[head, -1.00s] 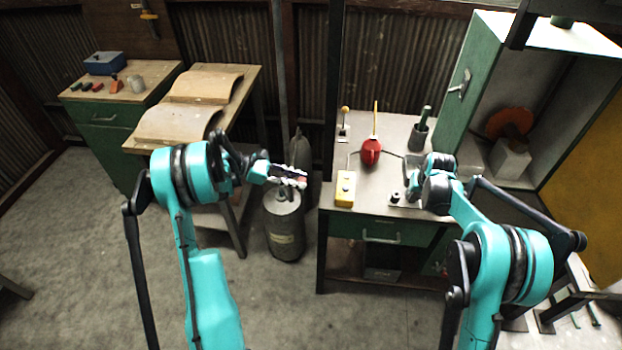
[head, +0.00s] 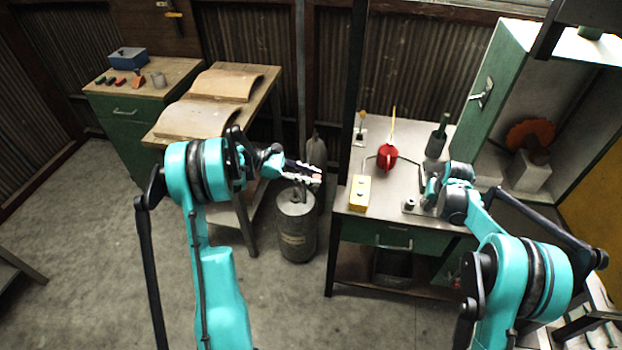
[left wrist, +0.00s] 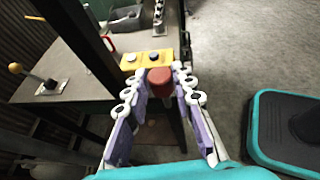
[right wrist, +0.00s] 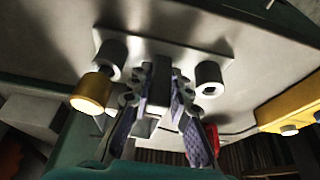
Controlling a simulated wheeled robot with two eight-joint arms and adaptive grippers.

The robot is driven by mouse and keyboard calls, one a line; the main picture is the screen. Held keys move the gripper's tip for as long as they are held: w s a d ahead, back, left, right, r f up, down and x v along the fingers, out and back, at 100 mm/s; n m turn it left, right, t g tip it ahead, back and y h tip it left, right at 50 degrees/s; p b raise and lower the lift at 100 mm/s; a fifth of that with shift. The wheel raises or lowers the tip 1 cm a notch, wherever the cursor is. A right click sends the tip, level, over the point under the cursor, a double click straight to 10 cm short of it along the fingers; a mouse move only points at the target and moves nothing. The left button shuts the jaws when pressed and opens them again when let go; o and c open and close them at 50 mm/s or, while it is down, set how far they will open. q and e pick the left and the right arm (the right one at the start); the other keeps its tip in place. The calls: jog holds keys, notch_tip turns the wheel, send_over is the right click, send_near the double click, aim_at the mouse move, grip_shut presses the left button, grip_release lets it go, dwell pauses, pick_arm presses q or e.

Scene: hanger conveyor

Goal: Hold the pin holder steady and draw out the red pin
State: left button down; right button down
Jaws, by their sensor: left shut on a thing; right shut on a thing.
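The red pin (left wrist: 160,82) shows as a short dull red cylinder end between the fingertips of my left gripper (left wrist: 161,75) in the left wrist view. In the head view my left gripper (head: 317,176) is in the air left of the bench, clear of the holder; the fingers mostly hide the pin there. The pin holder (right wrist: 205,47) is a grey plate with round collars, flat on the bench (head: 345,222). My right gripper (right wrist: 160,95) is shut on the grey upright block at the holder's middle. A brass-coloured piece (right wrist: 92,93) sits at one collar. The head view shows the holder's edge (head: 410,204).
On the bench are a yellow button box (head: 360,192), a red rounded thing (head: 387,155) and a dark cup (head: 436,145). A grey cylinder (head: 296,228) stands on the floor below my left gripper. A green cabinet (head: 490,75) stands at right.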

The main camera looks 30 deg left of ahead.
pick_arm(q)
jog(key=shift+d+r, duration=0.1)
jog(key=shift+r, duration=2)
pick_arm(e)
jog(key=c, duration=1.3)
grip_release()
jog(key=shift+c, duration=0.2)
jog(key=v, duration=1.2)
